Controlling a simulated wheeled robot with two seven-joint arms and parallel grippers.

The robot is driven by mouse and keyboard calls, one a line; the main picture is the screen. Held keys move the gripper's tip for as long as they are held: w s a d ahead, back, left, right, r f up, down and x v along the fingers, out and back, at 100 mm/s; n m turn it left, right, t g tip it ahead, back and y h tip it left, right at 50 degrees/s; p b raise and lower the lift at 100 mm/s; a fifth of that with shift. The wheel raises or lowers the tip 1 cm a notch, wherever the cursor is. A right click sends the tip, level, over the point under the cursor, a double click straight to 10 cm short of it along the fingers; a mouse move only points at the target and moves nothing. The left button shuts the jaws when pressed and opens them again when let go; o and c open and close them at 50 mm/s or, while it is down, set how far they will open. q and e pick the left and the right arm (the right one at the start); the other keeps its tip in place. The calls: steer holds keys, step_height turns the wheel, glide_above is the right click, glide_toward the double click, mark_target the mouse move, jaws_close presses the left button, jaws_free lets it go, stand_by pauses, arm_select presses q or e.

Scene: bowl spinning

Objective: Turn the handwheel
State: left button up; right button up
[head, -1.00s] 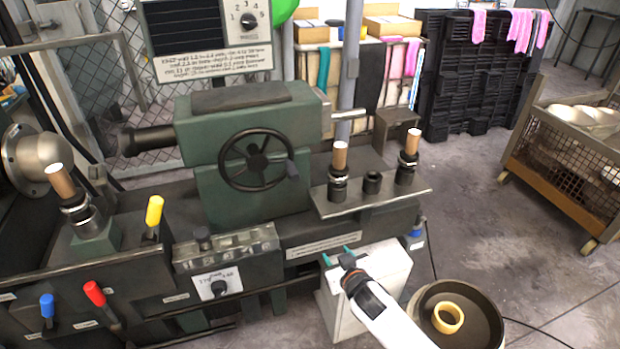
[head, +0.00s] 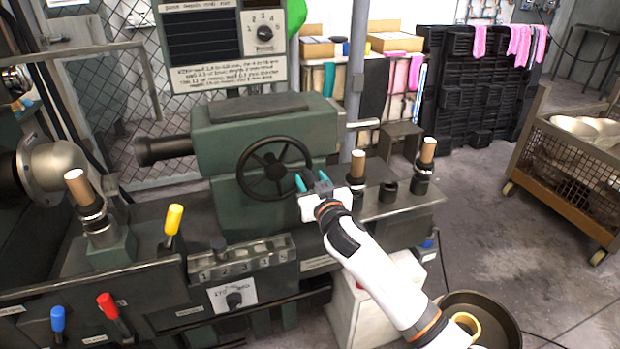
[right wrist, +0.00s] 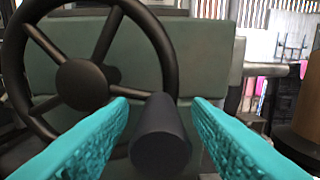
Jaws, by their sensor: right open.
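The black handwheel (head: 274,168) is on the front of the green tailstock of a lathe. In the right wrist view the handwheel's hub and spokes (right wrist: 82,84) fill the left side. Its dark cylindrical handle (right wrist: 160,142) points toward the camera. My right gripper (head: 312,183) is open at the lower right of the wheel. Its teal fingers lie on either side of the handle, with gaps visible between finger and handle. I cannot tell how far the fingertips reach along it. My left gripper is not in view.
Wooden-handled posts (head: 357,168) stand on the plate right of the gripper. Yellow (head: 173,222), red (head: 108,306) and blue (head: 58,320) levers are at lower left. A round pan (head: 490,310) stands at lower right. A wire-sided cart (head: 565,160) is at far right.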

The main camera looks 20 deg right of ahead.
steer(key=shift+w, duration=0.75)
jaws_close()
